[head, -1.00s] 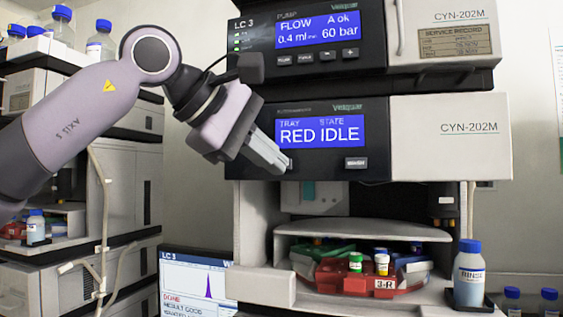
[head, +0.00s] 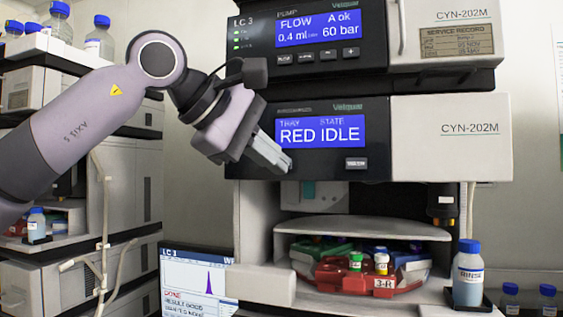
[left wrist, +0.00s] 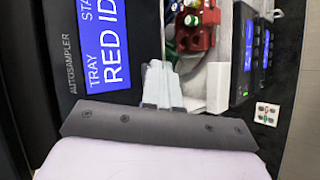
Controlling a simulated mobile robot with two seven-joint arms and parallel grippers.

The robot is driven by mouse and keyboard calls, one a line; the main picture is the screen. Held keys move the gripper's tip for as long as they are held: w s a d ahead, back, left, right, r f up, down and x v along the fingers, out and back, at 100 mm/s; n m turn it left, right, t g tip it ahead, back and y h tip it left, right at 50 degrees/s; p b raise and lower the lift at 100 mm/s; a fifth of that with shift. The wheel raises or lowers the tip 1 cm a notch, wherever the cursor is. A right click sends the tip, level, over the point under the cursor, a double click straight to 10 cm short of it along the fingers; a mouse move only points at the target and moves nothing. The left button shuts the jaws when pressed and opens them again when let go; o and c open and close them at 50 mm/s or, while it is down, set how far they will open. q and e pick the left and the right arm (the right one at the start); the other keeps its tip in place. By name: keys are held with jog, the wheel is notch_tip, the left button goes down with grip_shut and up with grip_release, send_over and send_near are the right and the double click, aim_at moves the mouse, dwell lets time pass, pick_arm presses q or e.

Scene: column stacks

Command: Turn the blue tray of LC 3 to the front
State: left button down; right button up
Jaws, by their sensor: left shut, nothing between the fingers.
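The LC 3 autosampler panel (head: 375,135) reads TRAY RED, STATE IDLE. Below it, in the open bay, the red tray (head: 330,277) labelled 3-R faces front and holds vials with green, white and other caps. A green tray (head: 305,250) sits behind it on the left. Only small bits of blue show behind the red tray; I cannot tell whether they are the blue tray. My left gripper (head: 287,164) is shut and empty, its tips at the lower left of the panel, touching or just in front. In the left wrist view its fingers (left wrist: 161,72) point towards the bay and red tray (left wrist: 196,36). My right gripper is out of view.
A grey button (head: 356,163) sits at the panel's lower right. A rinse bottle (head: 468,272) stands right of the bay, and a monitor (head: 192,285) is at lower left. Another instrument stack with bottles on top stands at the left.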

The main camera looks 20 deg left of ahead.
pick_arm(q)
jog(key=shift+w, duration=0.2)
jog(key=shift+s, duration=0.2)
jog(key=shift+s+b, duration=0.3)
jog(key=shift+s, duration=0.35)
jog(key=shift+s, duration=0.15)
jog(key=s+b, duration=0.2)
jog(key=s, duration=0.2)
jog(key=shift+s+a, duration=0.1)
jog(key=shift+s, duration=0.25)
dwell(5.3)
